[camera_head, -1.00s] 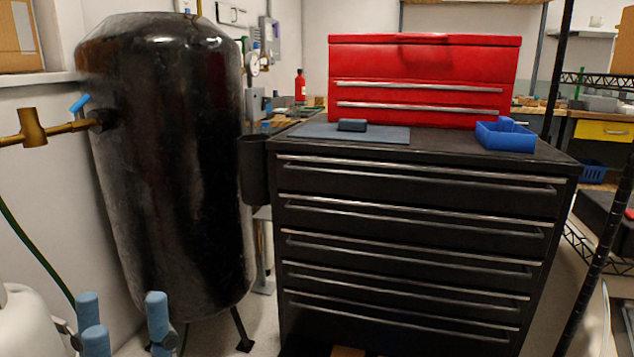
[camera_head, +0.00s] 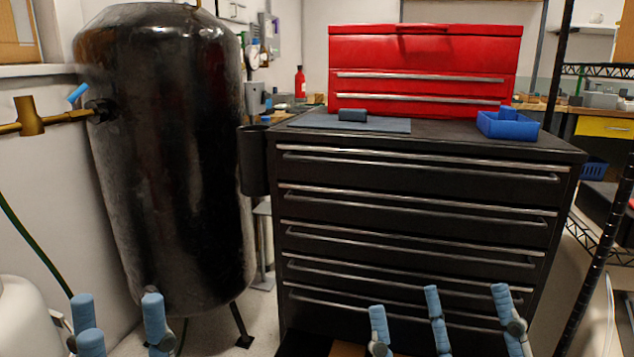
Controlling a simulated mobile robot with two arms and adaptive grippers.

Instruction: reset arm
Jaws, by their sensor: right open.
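My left gripper (camera_head: 119,322) is at the lower left, in front of the black tank (camera_head: 170,150). Its blue fingertips are spread apart with nothing seen between them. My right gripper (camera_head: 440,318) is at the bottom centre-right, in front of the lower drawers of the black tool cabinet (camera_head: 415,198). Its blue fingers are upright, spread apart and empty. The lower parts of both grippers are cut off by the bottom edge. No glass rods can be made out.
A red tool chest (camera_head: 425,65) stands on the cabinet, with a grey mat (camera_head: 375,124), a small dark block (camera_head: 352,115) and a blue bin (camera_head: 508,126) before it. A brass valve (camera_head: 28,116) juts out at the left. A black wire rack (camera_head: 598,150) stands at the right.

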